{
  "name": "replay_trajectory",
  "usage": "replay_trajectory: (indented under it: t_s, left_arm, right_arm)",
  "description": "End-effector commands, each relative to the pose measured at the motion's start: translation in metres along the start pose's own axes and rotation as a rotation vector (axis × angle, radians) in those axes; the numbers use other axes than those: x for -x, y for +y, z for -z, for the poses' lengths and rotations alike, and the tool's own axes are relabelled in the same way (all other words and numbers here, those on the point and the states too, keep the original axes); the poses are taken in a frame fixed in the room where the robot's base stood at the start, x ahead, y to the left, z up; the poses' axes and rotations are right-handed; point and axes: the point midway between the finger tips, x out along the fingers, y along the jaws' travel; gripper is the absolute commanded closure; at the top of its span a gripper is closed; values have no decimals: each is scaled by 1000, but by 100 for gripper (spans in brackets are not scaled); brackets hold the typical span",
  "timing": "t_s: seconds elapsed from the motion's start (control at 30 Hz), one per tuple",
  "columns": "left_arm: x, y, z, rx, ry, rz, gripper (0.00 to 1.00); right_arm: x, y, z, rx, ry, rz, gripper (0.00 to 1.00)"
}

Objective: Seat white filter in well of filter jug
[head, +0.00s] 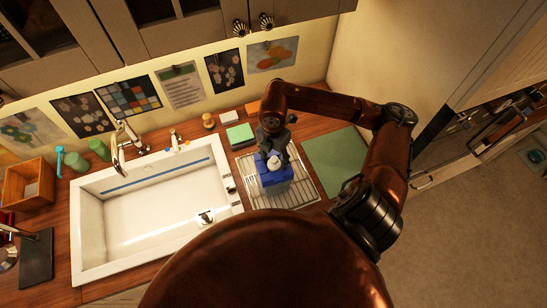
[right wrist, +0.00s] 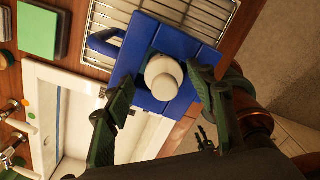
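The white filter (head: 274,163) stands at the blue filter jug (head: 273,180), in or over its well; how deep it sits I cannot tell. In the right wrist view the filter's round white top (right wrist: 163,77) shows in the middle of the blue jug top (right wrist: 172,40), with the jug's handle at the left. My right gripper (head: 274,146) is just above the filter. Its two fingers (right wrist: 160,85) are spread on either side of the filter, with visible gaps, so it is open. My left gripper is not in view.
The jug stands on a wire drying rack (head: 298,192) right of the white sink (head: 150,215). A green mat (head: 335,160) lies to the right. A green sponge (head: 240,134) and small blocks stand behind. A tap (head: 125,145) rises over the sink's back edge.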

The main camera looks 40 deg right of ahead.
Motion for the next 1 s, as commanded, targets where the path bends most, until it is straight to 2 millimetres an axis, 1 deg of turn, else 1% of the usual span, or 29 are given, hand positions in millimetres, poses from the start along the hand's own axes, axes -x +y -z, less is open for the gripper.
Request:
replay_trajectory:
  t_s: [0.27,0.37,0.47,0.7,0.8,0.9,1.0]
  left_arm:
    - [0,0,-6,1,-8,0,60]
    - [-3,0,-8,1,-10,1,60]
    - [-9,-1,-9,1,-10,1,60]
    - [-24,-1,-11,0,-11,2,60]
    - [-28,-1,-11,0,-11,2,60]
    - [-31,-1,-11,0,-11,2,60]
    - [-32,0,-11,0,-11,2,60]
  right_arm:
    - [2,1,0,0,-1,-2,48]
    - [9,1,-1,0,-2,-4,48]
    - [23,2,-1,0,-4,-6,48]
    - [73,2,-1,1,-4,-8,48]
    - [92,2,-1,-1,-3,-6,48]
    - [106,1,-1,0,-2,-4,48]
    - [115,1,0,0,-1,-3,48]
